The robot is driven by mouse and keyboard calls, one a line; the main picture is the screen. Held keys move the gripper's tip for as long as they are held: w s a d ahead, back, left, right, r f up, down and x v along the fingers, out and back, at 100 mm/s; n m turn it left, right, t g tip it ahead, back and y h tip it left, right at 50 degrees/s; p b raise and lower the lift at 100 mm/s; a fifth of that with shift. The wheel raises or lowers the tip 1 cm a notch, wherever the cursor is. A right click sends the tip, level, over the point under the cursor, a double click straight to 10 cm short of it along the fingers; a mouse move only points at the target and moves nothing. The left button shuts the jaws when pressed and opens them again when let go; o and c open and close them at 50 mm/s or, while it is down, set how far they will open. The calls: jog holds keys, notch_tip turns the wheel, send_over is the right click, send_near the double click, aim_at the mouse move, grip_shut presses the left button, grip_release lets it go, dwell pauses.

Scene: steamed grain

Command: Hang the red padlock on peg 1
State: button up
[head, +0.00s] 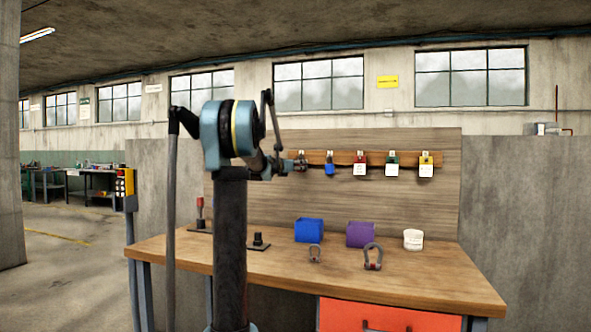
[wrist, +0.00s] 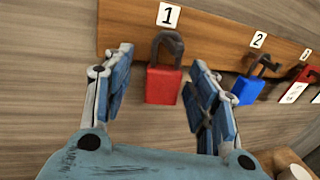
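The red padlock (wrist: 163,86) with a dark shackle is at the peg board (wrist: 135,38), directly below the label "1" (wrist: 168,15). It looks upright, with its shackle up at the board. Peg 1 itself cannot be made out behind the shackle. My gripper (wrist: 162,62) is open, one finger on each side of the padlock, with visible gaps to its body. In the head view my gripper (head: 292,163) is at the left end of the board and hides the red padlock.
A blue padlock (wrist: 246,90) hangs under label "2", just right of my right finger.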

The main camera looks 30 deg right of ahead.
jog(key=shift+a, duration=0.1)
jog(key=v, duration=1.2)
